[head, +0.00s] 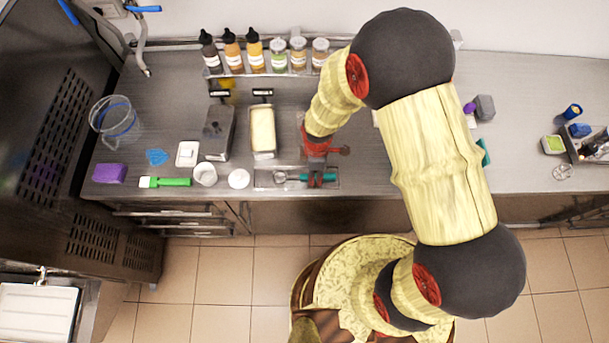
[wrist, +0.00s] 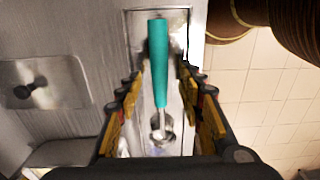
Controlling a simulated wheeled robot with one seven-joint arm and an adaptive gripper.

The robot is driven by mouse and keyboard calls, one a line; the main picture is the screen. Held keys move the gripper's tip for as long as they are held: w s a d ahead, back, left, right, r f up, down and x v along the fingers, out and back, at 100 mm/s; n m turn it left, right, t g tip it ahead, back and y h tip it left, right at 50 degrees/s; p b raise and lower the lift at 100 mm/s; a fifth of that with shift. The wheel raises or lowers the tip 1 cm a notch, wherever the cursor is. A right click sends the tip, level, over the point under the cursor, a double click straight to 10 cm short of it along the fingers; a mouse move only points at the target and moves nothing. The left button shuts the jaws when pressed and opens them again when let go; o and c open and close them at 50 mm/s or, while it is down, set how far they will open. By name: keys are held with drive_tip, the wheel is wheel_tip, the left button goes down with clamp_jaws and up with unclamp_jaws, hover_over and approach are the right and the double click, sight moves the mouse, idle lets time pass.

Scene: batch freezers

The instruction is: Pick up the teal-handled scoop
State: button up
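The teal-handled scoop (wrist: 159,60) lies in a shallow metal tray (wrist: 141,25) in the wrist view, its handle pointing away and its metal bowl nearer to me. My gripper (wrist: 160,76) is open, with one finger on each side of the scoop and visible room between. I cannot tell how high the fingertips are above the handle. In the head view the scoop (head: 291,177) lies in the tray (head: 262,184) at the counter's front edge, bowl to the left. My gripper covers part of the handle there.
Left of the tray stand two white cups (head: 239,179) (head: 205,174) and a green-handled tool (head: 170,182). Behind is a long pan with pale contents (head: 262,130). Bottles and jars (head: 254,50) line the back.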

drive_tip(key=shift+f, duration=0.7)
drive_tip(key=shift+c, duration=0.2)
clamp_jaws()
